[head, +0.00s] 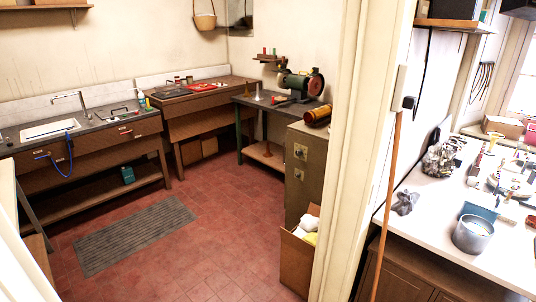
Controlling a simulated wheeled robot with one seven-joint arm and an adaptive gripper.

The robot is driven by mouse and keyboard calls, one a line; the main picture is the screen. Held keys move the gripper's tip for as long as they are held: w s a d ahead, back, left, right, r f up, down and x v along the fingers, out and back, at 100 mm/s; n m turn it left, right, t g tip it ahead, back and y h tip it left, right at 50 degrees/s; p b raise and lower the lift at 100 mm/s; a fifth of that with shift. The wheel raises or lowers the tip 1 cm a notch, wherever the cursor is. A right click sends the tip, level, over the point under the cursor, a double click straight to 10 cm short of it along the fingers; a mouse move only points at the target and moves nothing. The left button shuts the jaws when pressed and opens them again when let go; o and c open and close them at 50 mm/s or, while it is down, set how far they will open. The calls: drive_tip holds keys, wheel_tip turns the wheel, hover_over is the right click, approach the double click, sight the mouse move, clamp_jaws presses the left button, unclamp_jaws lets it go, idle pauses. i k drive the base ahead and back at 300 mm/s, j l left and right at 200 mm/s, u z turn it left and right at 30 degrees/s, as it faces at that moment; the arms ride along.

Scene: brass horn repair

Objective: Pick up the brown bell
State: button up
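A small brown, upright shape (267,149) that may be the brown bell stands on the lower shelf of the grinder bench at the back of the room. It is too small to be sure. A pale object with a flared foot (257,93) stands on top of that bench, near its left end. An amber-brown, roughly cylindrical object (318,116) lies on the tall grey-brown cabinet. My gripper is not in view.
The grinder (301,84) sits on its bench beyond the cabinet (305,165). An open cardboard box (296,262) stands beside the doorway wall (362,130). A grey mat (135,234) lies on the open red tiled floor (215,225). A cluttered white worktop (440,215) is at right.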

sight(267, 154)
drive_tip(key=i+u, duration=0.85)
drive_tip(key=i+j+u, duration=0.2)
drive_tip(key=i+u, duration=0.15)
drive_tip(key=i, duration=0.6)
drive_tip(key=i+u, duration=0.35)
drive_tip(key=i, duration=0.6)
drive_tip(key=i+l+z, duration=0.15)
drive_tip(key=i+z, duration=0.2)
drive_tip(key=i, duration=0.15)
drive_tip(key=i+z, duration=0.4)
drive_tip(key=i, duration=0.15)
drive_tip(key=i+j+z, duration=0.1)
drive_tip(key=i+z, duration=0.25)
drive_tip(key=i, duration=0.15)
drive_tip(key=i+j+z, duration=0.35)
drive_tip(key=i, duration=0.15)
drive_tip(key=i+l, duration=0.25)
drive_tip(key=i, duration=0.15)
drive_tip(key=i+l+z, duration=0.15)
drive_tip(key=i, duration=0.25)
drive_tip(key=i+l, duration=0.3)
drive_tip(key=i+l+z, duration=0.15)
drive_tip(key=i, duration=0.35)
drive_tip(key=i+l+u, duration=0.1)
drive_tip(key=i+l, duration=0.2)
drive_tip(key=l, duration=0.15)
